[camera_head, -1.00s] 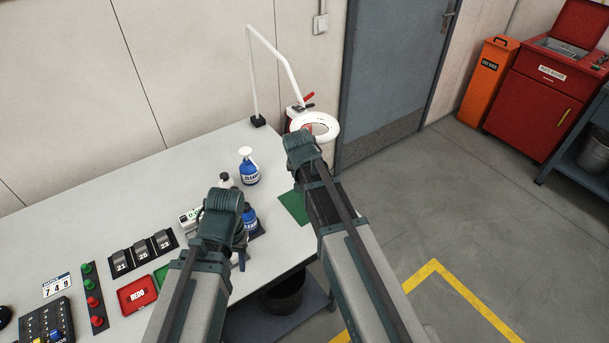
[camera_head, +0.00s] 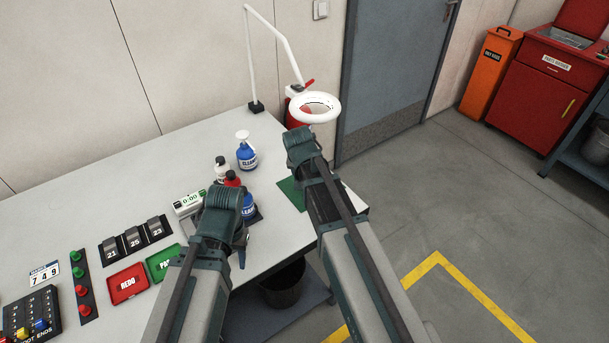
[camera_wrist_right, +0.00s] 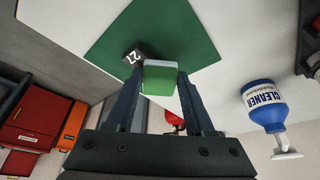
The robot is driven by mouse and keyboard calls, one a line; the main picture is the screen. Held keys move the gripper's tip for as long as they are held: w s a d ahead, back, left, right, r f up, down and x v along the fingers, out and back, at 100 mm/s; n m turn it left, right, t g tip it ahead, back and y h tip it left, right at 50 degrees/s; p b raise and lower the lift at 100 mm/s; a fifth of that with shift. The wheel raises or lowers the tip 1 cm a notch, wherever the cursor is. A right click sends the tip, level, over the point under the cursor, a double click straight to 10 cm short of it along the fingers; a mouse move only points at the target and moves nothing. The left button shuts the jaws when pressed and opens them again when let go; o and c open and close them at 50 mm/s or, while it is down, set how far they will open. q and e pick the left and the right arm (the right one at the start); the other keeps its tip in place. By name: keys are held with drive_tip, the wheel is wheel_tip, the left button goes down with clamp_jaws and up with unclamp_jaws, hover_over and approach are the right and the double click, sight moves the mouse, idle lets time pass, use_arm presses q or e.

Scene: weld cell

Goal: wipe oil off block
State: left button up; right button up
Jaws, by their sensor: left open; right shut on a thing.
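A small dark block marked 27 (camera_wrist_right: 133,56) lies on a green mat (camera_wrist_right: 190,30) in the right wrist view. The mat shows partly in the head view (camera_head: 290,193), where my right arm hides the block. My right gripper (camera_wrist_right: 160,80) is shut on a green and white pad (camera_wrist_right: 160,80), which is close to the block in the picture; I cannot tell whether they touch. Any oil is too small to make out. My left gripper (camera_head: 242,254) is open near the table's front edge, mostly hidden behind its own wrist.
A blue cleaner bottle (camera_head: 246,155) stands left of the mat, with smaller bottles (camera_head: 222,168) nearby. A magnifier lamp (camera_head: 316,107) stands behind. Red REDO (camera_head: 128,284) and green (camera_head: 160,264) trays lie at the left. A dark bin (camera_head: 283,286) sits below the table.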

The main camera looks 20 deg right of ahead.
use_arm(q)
drive_tip(key=shift+f+b, duration=1)
use_arm(e)
drive_tip(key=shift+f, duration=0.95)
use_arm(q)
drive_tip(key=shift+r, duration=0.15)
use_arm(e)
drive_tip(key=shift+w+d+r, duration=0.1)
drive_tip(key=shift+w+d, duration=0.15)
drive_tip(key=shift+d, duration=0.4)
drive_tip(key=shift+w+d, duration=0.25)
drive_tip(key=shift+d, duration=0.45)
drive_tip(key=shift+w+d, duration=0.25)
drive_tip(key=shift+d, duration=0.4)
drive_tip(key=shift+w+d, duration=0.2)
drive_tip(key=shift+d, duration=0.4)
